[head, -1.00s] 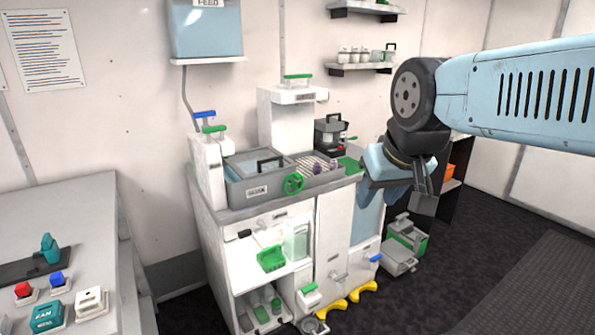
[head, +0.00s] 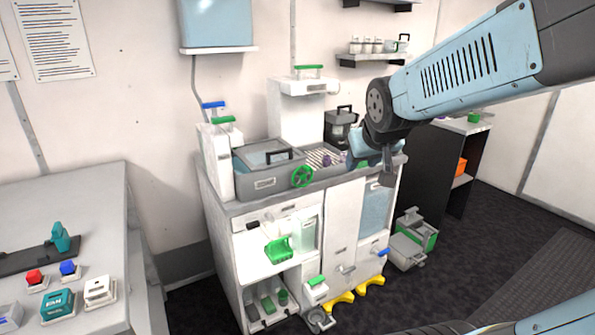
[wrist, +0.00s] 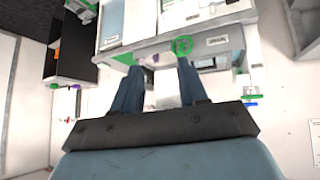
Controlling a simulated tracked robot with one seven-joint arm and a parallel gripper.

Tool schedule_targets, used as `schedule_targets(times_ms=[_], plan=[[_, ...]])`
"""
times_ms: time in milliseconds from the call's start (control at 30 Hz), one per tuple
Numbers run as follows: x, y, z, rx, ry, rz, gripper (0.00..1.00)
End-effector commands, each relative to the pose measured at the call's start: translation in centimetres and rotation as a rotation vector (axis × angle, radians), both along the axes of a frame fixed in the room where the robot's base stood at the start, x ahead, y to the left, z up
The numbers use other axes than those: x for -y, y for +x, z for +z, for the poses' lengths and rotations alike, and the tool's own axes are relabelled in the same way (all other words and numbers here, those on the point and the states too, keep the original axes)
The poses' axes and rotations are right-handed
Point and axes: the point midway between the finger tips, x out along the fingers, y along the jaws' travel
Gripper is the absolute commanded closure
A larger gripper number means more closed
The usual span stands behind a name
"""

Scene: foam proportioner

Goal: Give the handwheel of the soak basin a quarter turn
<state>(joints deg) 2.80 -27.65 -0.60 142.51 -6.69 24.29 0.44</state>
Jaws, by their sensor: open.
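The green handwheel (head: 303,176) is on the front face of the grey soak basin (head: 262,186), near its right end. The basin has a lid with a black handle and sits on top of the white cabinet. My gripper (head: 374,168) is in the air to the right of the handwheel, apart from it, before the right end of the counter. In the wrist view, which looks upside down, my gripper (wrist: 160,70) has its two blue fingers spread with nothing held. The handwheel (wrist: 182,46) shows just beyond the tip of the right-hand finger.
A drying rack (head: 325,157) and a dark lidded pot (head: 341,128) stand right of the basin. White dispensers with blue and green handles (head: 217,150) stand left of it. A bench (head: 60,190) with buttons is at the left. Yellow feet (head: 370,282) stick out at the floor.

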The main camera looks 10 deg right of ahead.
Motion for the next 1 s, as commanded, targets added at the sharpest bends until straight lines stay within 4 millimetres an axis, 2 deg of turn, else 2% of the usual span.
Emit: schedule_targets(times_ms=[33, 200, 500, 800, 1000], plan=[[0.5, 1.8, -0.7, 0.022, -0.012, 0.004, 0.57], [1.6, 7.3, -2.4, 0.128, -0.046, 0.034, 0.57], [2.5, 15.3, -6.5, 0.314, -0.063, 0.122, 0.57], [2.5, 20.6, -11.5, 0.498, -0.015, 0.223, 0.57], [2.1, 22.4, -15.1, 0.624, 0.056, 0.285, 0.57]])
